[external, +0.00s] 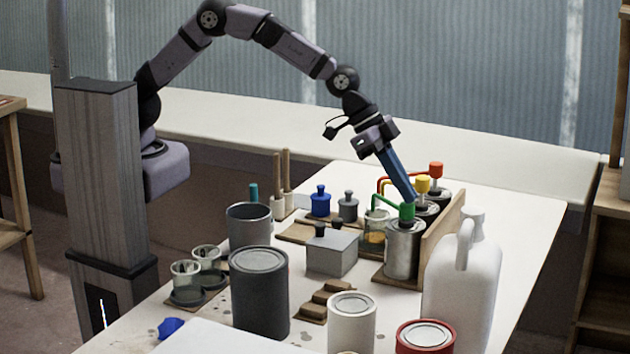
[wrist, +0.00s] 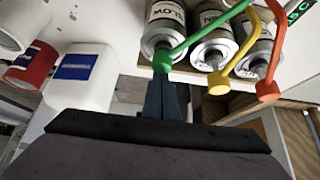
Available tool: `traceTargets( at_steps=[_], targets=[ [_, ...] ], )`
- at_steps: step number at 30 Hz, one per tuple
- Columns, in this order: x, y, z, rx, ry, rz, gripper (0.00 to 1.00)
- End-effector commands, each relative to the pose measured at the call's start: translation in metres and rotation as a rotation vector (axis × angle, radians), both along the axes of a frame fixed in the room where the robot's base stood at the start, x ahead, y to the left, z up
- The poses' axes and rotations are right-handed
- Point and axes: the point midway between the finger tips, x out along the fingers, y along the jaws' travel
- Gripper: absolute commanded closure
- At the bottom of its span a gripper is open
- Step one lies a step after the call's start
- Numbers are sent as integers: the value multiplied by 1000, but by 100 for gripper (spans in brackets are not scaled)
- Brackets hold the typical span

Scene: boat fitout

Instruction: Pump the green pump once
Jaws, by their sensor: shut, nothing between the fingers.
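The green pump (external: 407,212) sits on a grey metal can (external: 402,250) at the near end of a row of three in a wooden rack. Its green spout reaches left over a glass jar (external: 376,226) with amber liquid. My gripper (external: 411,199) is shut and empty, pointing down with its blue fingertips right at the top of the green pump head. The wrist view shows the fingertips (wrist: 163,82) by the green head (wrist: 162,63); I cannot tell whether they touch it. Little stem shows below the green head.
The yellow pump (external: 422,184) and red pump (external: 436,169) stand just behind the green one. A white jug (external: 462,285) stands close in front on the right. A grey box (external: 332,252) and a dark can (external: 259,295) are to the left.

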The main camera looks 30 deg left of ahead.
Motion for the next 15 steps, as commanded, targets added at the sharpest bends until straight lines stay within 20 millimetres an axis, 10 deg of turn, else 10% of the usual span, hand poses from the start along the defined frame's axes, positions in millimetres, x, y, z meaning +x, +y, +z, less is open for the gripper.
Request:
traceTargets(
  at_steps=[15],
  targets=[
    [-1, 2, 19, 9, 2, -1, 100]
  ],
)
